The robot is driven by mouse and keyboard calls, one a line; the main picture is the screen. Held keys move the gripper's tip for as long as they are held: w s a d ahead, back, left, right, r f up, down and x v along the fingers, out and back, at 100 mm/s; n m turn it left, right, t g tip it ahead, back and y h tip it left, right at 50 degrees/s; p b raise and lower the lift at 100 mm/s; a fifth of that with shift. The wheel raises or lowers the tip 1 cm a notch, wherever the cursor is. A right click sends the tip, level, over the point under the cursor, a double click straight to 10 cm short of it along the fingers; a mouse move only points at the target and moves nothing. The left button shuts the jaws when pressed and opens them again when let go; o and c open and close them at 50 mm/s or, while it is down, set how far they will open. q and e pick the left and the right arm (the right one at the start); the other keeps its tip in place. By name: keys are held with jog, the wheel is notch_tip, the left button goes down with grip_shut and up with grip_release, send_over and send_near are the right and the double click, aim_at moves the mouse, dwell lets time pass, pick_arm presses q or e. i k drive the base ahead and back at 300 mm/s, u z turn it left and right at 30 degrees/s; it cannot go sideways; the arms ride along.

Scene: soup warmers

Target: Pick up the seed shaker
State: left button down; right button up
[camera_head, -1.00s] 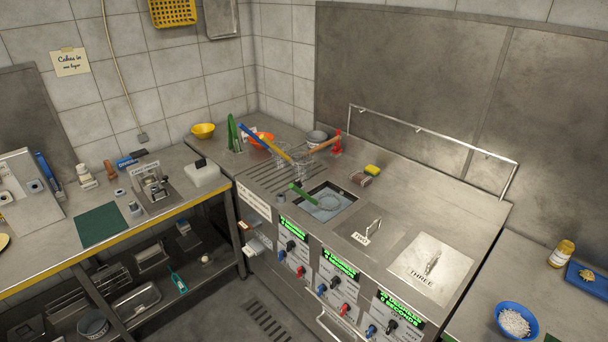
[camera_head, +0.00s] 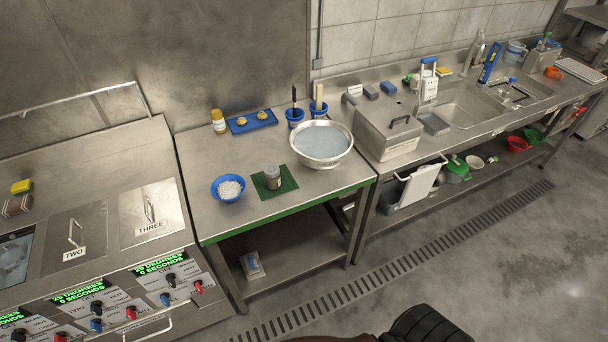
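A small grey, dark-topped shaker (camera_head: 272,177) stands upright on a dark green mat (camera_head: 288,184) on the middle counter. A bottle with a yellow cap and pale label (camera_head: 218,122) stands at the back left of the same counter. Neither label is readable, so I cannot tell for sure which one is the seed shaker; the grey one looks most like a shaker. Neither of my grippers shows in this view.
A blue bowl of white grains (camera_head: 229,188) stands left of the mat. A big metal bowl (camera_head: 322,145) stands to its right. Behind are a blue tray (camera_head: 251,122) and blue cups (camera_head: 295,117). The counter's front (camera_head: 325,187) is clear. A sink (camera_head: 462,112) lies right, warmers left.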

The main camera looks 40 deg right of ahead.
aim_at(271, 172)
jog(key=z, duration=1.2)
jog(key=i, duration=0.1)
jog(key=u, duration=0.2)
